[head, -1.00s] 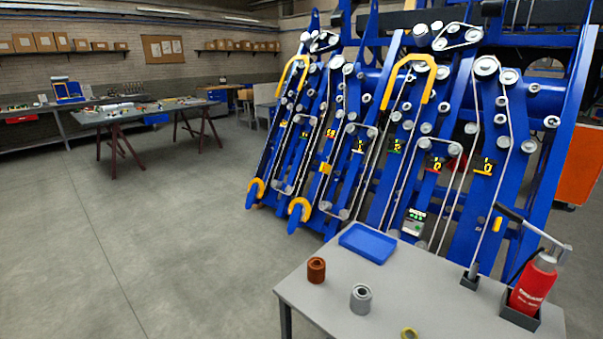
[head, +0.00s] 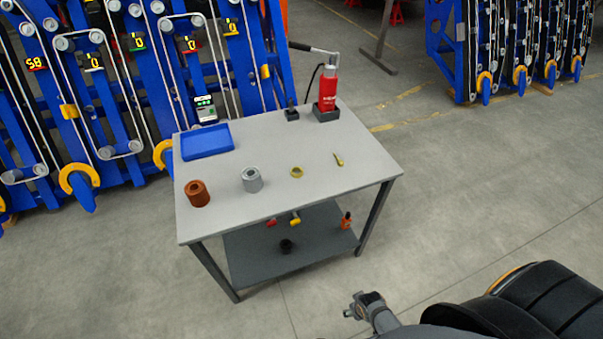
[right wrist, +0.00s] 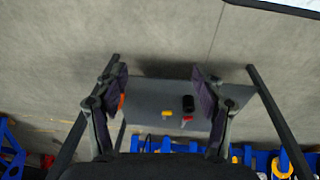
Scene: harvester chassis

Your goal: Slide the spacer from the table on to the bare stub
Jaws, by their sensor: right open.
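On the grey table (head: 330,185) stand a grey hollow cylinder (head: 252,180) and a brown hollow cylinder (head: 198,194), with a thin yellow ring (head: 297,172) to their right. The grey one looks most like a spacer, but I cannot be sure. The blue harvester chassis (head: 140,120) stands behind; I cannot make out which stub on it is bare. My right gripper (right wrist: 160,88) is open and empty in the right wrist view, its fingers well apart. My left gripper is not in view.
A blue tray (head: 207,142), a red bottle-like tool with a lever (head: 327,88) and a small yellow item (head: 339,159) are on the table. The lower shelf (head: 260,255) holds several small items. Floor is open to the right.

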